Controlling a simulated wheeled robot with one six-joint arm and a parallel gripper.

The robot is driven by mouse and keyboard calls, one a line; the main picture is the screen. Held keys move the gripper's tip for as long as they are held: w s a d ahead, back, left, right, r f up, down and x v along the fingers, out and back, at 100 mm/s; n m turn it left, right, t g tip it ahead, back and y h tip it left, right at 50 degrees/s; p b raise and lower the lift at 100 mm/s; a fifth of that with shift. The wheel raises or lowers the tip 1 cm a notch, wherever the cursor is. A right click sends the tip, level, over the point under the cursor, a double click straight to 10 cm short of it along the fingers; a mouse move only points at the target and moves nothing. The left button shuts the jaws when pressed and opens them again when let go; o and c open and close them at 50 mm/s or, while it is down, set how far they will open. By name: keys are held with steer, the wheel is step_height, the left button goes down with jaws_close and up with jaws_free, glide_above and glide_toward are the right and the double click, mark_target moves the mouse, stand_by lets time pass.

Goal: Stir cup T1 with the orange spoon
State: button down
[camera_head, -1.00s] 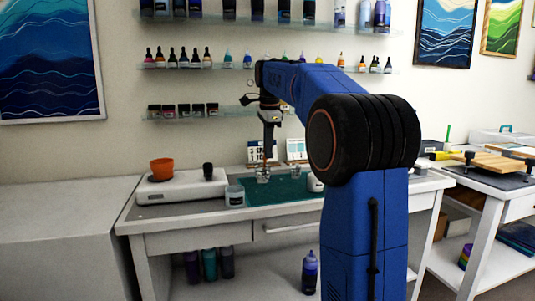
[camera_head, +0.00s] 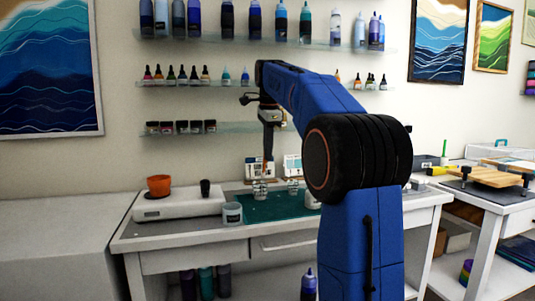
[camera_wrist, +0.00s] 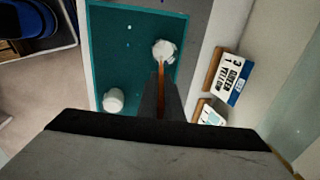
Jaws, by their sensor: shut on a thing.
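My gripper (camera_head: 267,130) is shut on the orange spoon (camera_wrist: 161,76), which points down from the jaws. In the head view the spoon (camera_head: 265,170) hangs over the mat, above a small clear cup (camera_head: 260,190). In the wrist view the spoon's far end overlaps the near side of a whitish cup (camera_wrist: 164,47); I cannot tell whether it is inside. A second cup (camera_wrist: 113,100) stands apart on the mat; in the head view a second clear cup (camera_head: 292,187) stands to the right. No T1 label is readable.
The teal mat (camera_head: 270,211) lies on the white workbench. A labelled tub (camera_head: 232,213), a white appliance (camera_head: 180,207) and an orange pot (camera_head: 159,185) stand to the left. Cards on stands (camera_head: 259,167) are behind the cups. Shelves with bottles (camera_head: 290,44) line the wall.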

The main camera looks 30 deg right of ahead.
steer(key=shift+r, duration=0.1)
steer(key=shift+r, duration=2.4)
